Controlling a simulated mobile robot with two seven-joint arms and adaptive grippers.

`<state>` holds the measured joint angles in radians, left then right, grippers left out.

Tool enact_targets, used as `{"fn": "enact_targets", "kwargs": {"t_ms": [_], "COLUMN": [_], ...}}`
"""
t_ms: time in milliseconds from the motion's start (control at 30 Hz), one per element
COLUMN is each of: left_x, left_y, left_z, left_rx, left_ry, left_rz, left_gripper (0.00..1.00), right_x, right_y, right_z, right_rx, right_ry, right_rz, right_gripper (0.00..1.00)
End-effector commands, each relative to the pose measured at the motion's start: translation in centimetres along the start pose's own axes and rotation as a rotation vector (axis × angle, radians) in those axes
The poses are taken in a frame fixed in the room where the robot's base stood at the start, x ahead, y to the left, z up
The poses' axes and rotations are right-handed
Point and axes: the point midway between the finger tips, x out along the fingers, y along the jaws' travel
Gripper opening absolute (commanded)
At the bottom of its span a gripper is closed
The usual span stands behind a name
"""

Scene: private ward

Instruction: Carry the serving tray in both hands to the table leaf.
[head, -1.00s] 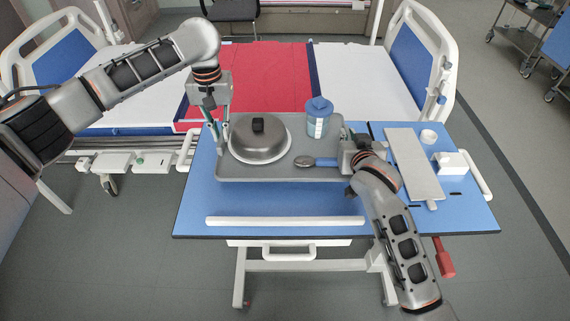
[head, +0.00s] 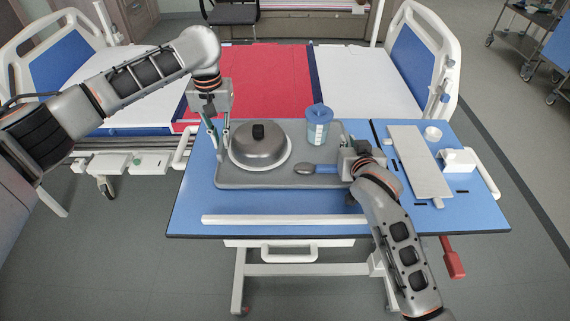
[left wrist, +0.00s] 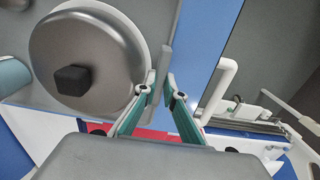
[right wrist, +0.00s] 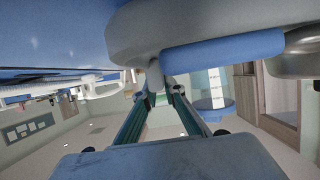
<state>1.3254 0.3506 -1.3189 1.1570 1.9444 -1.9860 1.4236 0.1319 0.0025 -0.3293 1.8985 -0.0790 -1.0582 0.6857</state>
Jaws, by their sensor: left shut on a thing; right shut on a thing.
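The grey serving tray (head: 270,181) is over the larger left part of the blue table top (head: 290,203). I cannot tell whether it rests on the table or hangs just above. It looks level. On it are a plate with a metal dome lid (head: 258,147), a lidded blue cup (head: 318,124) and a blue-handled spoon (head: 306,169). My left gripper (head: 220,148) is shut on the tray's left rim, also seen in the left wrist view (left wrist: 160,84). My right gripper (head: 346,166) is shut at the tray's right rim; its fingers show in the right wrist view (right wrist: 158,86).
The table's smaller right section carries a pale board (head: 418,165), a small white cup (head: 432,133) and a white box (head: 458,161). A white bar (head: 285,220) runs along the front edge. A bed with a red sheet (head: 270,75) stands behind.

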Motion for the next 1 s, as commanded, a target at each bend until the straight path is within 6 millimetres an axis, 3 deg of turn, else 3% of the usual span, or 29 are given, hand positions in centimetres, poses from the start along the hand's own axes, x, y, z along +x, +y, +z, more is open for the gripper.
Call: {"fn": "enact_targets", "kwargs": {"t_ms": [100,133,167,567,767,1000], "left_x": [0.7,0.6,0.5,0.2,-2.4,-7.4], "left_y": [0.0,0.0,0.0,0.0,0.0,0.0], "left_z": [0.0,0.0,0.0,0.0,-0.1,-0.1], "left_rx": [0.000,0.000,0.000,0.000,0.000,0.001], "left_ry": [0.000,-0.001,-0.001,0.000,0.003,0.004], "left_rz": [0.001,0.000,0.000,0.000,0.001,0.000], "left_gripper": [0.00,0.17,0.25,0.26,0.26,0.26], "right_x": [0.3,0.2,0.2,0.2,0.2,0.2], "right_y": [0.0,0.0,0.0,0.0,0.0,0.0], "right_z": [0.6,0.6,0.5,0.5,0.5,0.5], "right_rx": [0.001,0.000,0.000,0.000,0.000,0.000], "right_ry": [0.002,-0.001,-0.001,-0.001,-0.001,-0.001], "right_rz": [0.000,0.000,0.000,0.000,0.000,0.000], "right_gripper": [0.00,0.17,0.25,0.26,0.26,0.26]}}
